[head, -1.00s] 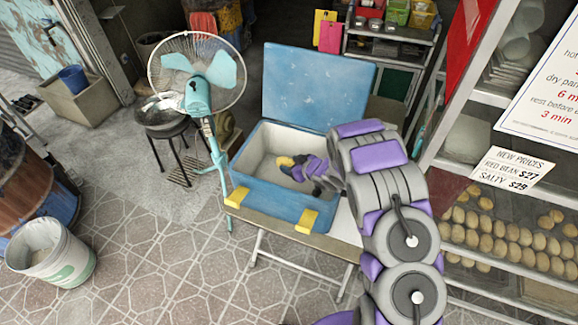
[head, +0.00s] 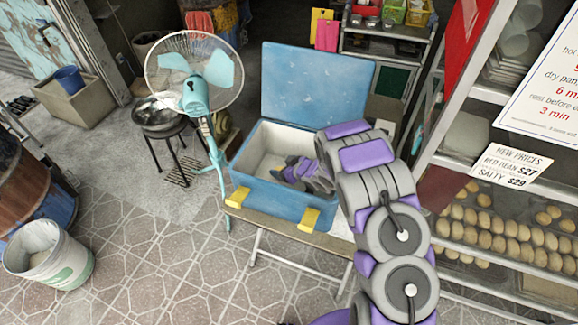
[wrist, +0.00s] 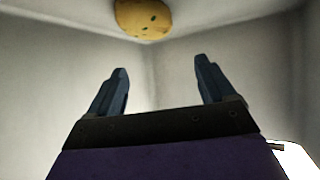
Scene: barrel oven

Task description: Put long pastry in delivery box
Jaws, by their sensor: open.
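The delivery box (head: 262,208) is blue with a pale inside and yellow latches, and its lid (head: 318,88) stands open. My gripper (head: 285,172) reaches down into the box in the head view. In the wrist view my gripper (wrist: 161,70) has its two fingers spread with nothing between them. The pastry (wrist: 143,18) is yellow-brown with dark green specks. It shows beyond the fingertips, apart from them, near a corner of the pale box inside (wrist: 215,30). The picture's top edge cuts it off, and I cannot tell whether it is falling or lying still. The head view hides it.
The box stands on a folding table (head: 335,243). A turquoise fan (head: 197,92) and a stool with a metal bowl (head: 160,113) stand to its left. A rack with trays of buns (head: 500,232) is on the right.

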